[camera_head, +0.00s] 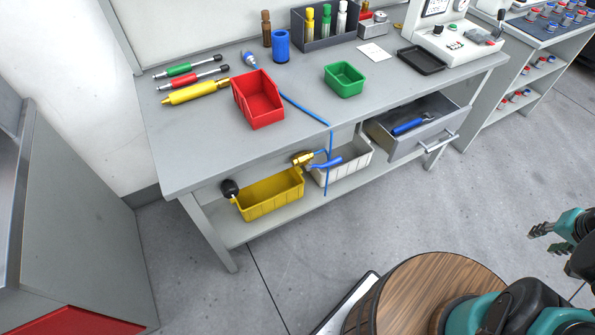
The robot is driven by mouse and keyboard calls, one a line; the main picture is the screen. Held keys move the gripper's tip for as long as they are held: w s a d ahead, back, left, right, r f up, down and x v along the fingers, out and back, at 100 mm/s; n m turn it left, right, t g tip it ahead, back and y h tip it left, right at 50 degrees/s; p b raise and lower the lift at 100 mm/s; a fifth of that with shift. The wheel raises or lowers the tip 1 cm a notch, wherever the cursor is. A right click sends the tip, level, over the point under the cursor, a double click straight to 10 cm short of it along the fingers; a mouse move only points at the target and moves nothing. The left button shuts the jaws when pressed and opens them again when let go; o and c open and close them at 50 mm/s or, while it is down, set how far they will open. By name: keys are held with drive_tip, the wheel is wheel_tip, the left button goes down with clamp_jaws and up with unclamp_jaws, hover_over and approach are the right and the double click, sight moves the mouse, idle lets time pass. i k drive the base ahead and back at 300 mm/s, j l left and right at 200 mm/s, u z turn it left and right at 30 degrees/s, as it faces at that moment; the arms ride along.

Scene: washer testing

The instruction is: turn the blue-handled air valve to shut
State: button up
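The air valve has a brass-yellow body (302,158) and a blue handle (327,163). It is just below the front edge of the workbench, in front of the lower-shelf bins. The handle points right from the body, tilted slightly, roughly in line with it; its exact angle is hard to tell at this size. A thin blue hose (305,108) runs over the bench top and hangs down past the valve. My gripper (541,238) is at the right edge of the view, far right of the valve, with its fingers apart and nothing between them.
A yellow bin (270,198) and a white bin (347,172) are on the lower shelf. An open drawer (422,140) juts out right of the valve. A black knob (230,188) is at the left. The bench top (210,135) holds red and green bins.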

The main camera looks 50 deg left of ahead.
sight(337, 159)
drive_tip(key=u, duration=1.85)
drive_tip(key=k+j, duration=0.25)
drive_tip(key=j, duration=0.15)
drive_tip(key=k+j, duration=0.55)
drive_tip(key=j, duration=0.25)
